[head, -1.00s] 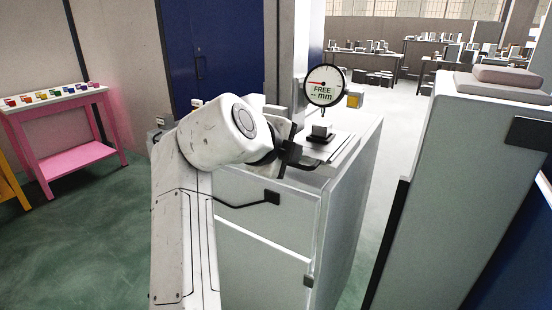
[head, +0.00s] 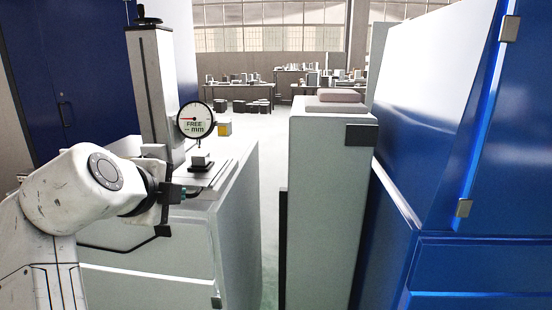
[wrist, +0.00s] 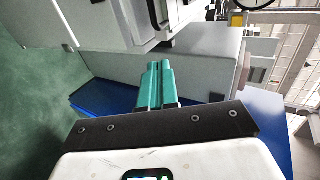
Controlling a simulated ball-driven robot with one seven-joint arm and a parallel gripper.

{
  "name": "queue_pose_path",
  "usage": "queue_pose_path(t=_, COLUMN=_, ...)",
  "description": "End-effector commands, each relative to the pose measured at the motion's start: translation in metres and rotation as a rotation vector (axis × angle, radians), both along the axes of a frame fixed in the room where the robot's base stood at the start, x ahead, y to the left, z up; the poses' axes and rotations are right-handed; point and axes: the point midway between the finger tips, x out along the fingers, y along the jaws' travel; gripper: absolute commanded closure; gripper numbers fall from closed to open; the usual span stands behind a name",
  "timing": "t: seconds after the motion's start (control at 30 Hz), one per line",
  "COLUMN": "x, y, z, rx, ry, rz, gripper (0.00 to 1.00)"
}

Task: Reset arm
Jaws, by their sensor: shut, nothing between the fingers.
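My gripper (head: 196,191) is at the left of the head view, at the end of my white arm. It is in front of the gauge stand and looks close to the edge of the grey cabinet top. In the wrist view its two teal fingers (wrist: 155,84) lie side by side, shut, with nothing between them. My arm is bent, with its rounded joint at the left of the head view.
A dial gauge (head: 196,120) reading FREE mm hangs above a small block (head: 201,160) on the grey cabinet (head: 165,248). A tall grey pillar (head: 325,200) and blue cabinet (head: 480,190) stand to the right. A narrow floor gap (head: 270,215) lies between cabinet and pillar.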

Motion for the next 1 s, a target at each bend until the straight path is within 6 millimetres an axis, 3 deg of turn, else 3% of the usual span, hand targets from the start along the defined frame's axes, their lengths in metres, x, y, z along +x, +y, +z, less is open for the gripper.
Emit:
queue_pose_path(t=0.33, x=0.009, y=-0.032, z=-0.031, rx=-0.082, ry=0.039, rz=0.011, gripper=1.00)
queue_pose_path(t=0.57, x=0.017, y=-0.077, z=-0.072, rx=-0.193, ry=0.099, rz=0.035, gripper=1.00)
queue_pose_path(t=0.77, x=0.018, y=-0.142, z=-0.128, rx=-0.339, ry=0.194, rz=0.084, gripper=1.00)
queue_pose_path(t=0.87, x=0.011, y=-0.192, z=-0.168, rx=-0.441, ry=0.273, rz=0.132, gripper=1.00)
queue_pose_path(t=1.0, x=-0.014, y=-0.266, z=-0.227, rx=-0.583, ry=0.402, rz=0.235, gripper=1.00)
